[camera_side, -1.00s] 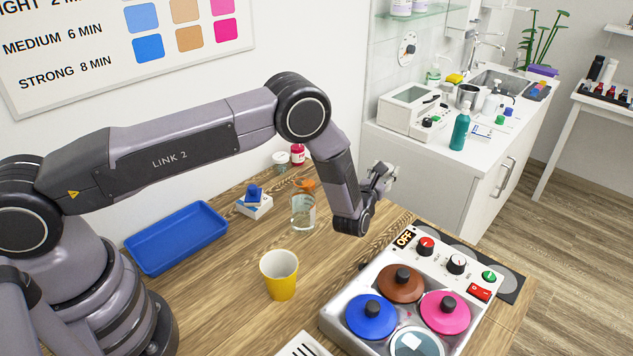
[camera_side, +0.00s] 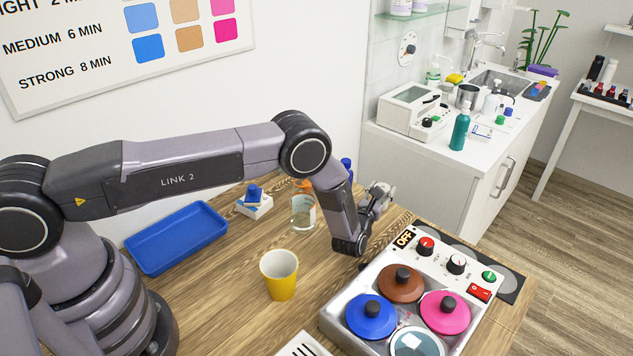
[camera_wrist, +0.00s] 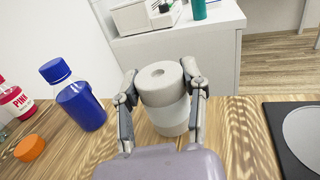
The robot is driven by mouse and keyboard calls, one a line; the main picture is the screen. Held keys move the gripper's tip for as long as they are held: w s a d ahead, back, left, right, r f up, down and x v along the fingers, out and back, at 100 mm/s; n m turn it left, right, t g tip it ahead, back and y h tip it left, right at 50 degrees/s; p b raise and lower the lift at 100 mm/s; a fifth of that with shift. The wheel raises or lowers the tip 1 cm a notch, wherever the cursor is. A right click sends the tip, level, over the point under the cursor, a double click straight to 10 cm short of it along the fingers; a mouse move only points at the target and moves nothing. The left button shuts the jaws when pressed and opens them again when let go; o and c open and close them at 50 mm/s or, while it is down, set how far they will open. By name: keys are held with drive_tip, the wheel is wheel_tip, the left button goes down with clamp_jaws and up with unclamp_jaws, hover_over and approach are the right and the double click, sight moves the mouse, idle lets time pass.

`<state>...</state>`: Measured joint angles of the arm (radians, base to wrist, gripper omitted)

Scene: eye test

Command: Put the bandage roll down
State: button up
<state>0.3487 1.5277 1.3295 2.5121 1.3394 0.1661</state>
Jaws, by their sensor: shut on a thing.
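The bandage roll (camera_wrist: 163,82) is an off-white cylinder with a small hole in its top, upright in the wrist view. My gripper (camera_wrist: 162,76) is shut on it, one finger on each side. A paler, whiter cylinder (camera_wrist: 170,121) shows directly below the roll, over the wooden table (camera_wrist: 236,135). I cannot tell whether the two touch. In the side view my gripper (camera_side: 381,190) is low near the table's far edge, behind the hotplate box, and the roll is too small there to make out.
A blue bottle (camera_wrist: 80,100), a red bottle (camera_wrist: 14,99) and an orange cap (camera_wrist: 30,148) stand left of the roll. A box with coloured lidded pots (camera_side: 402,284) is at the front right. A yellow cup (camera_side: 279,276) and blue tray (camera_side: 178,238) are nearer my base.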

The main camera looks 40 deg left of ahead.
drive_tip(key=shift+f, duration=0.6)
drive_tip(key=o, duration=1)
drive_tip(key=shift+s, duration=0.1)
